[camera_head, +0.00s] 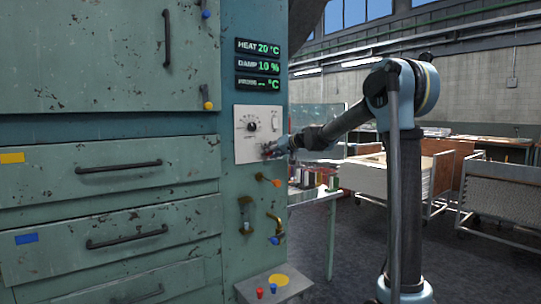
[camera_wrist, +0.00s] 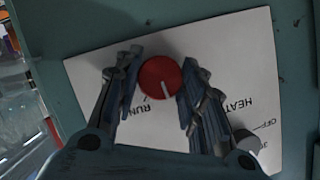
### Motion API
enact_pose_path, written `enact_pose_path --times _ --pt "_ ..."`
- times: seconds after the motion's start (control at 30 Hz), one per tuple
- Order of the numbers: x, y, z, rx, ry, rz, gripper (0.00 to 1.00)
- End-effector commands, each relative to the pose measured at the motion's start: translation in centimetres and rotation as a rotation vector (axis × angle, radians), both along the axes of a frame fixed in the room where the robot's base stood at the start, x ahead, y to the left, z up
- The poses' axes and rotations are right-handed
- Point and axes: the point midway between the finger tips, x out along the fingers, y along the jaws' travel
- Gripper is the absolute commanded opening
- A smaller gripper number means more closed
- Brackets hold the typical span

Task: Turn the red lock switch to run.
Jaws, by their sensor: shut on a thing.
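The red lock switch (camera_wrist: 158,73) is a round red knob with a white pointer line, on a white control plate (camera_wrist: 222,45). In the wrist view the pointer slants down and slightly right, while the word RUN stands upside down below and left of the knob. My gripper (camera_wrist: 162,62) has one finger on each side of the knob and is shut on it. In the head view my gripper (camera_head: 274,149) is at the lower part of the white plate (camera_head: 245,150); the red switch is mostly hidden there.
A black dial (camera_head: 251,126) sits above the gripper on the plate. Below are an orange-tipped lever (camera_head: 276,183), a brass valve (camera_head: 275,226) and a shelf (camera_head: 248,290) with small buttons. A green table (camera_head: 318,203) stands right of the cabinet.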

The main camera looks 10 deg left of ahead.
Motion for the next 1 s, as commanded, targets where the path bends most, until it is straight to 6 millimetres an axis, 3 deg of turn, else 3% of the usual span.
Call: enact_pose_path --times 0.6,1.0 --pt "0.53 -0.49 -0.29 0.412 0.4 -0.008 0.14" --pt "0.58 -0.58 -0.46 0.593 0.576 -0.009 0.14"
